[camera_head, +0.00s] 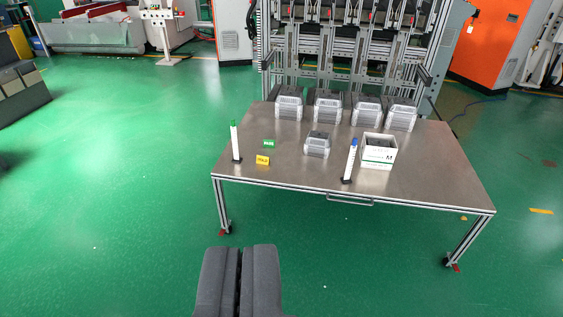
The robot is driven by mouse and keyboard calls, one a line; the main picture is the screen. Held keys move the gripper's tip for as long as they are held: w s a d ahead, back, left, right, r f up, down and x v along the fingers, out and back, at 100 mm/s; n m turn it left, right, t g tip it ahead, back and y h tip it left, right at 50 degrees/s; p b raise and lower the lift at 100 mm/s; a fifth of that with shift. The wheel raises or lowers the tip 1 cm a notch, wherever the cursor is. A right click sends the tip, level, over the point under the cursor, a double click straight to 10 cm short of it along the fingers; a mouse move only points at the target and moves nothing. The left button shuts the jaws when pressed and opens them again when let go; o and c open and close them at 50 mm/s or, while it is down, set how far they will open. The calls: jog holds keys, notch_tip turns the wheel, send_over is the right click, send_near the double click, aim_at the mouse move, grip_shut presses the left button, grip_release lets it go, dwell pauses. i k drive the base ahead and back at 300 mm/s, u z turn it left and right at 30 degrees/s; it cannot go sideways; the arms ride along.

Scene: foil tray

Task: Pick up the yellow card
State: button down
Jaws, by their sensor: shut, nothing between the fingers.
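The small yellow card (263,160) is near the front left of the metal table (420,185). It appears propped up, with dark lettering too small to read. A green card (268,143) is just behind it. My gripper (240,252) is at the bottom of the view, its two dark fingers together and nothing between them. It is in front of the table and well apart from the yellow card. The card is fully visible.
A green-topped white marker (235,142) stands left of the cards. A blue-topped one (350,160), a white box (378,151) and a grey unit (317,145) are to the right. Several grey units (327,108) line the back. Green floor (120,200) is clear at left.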

aim_at(265, 160)
jog(key=z, duration=0.1)
jog(key=i, duration=1)
jog(key=u, duration=0.1)
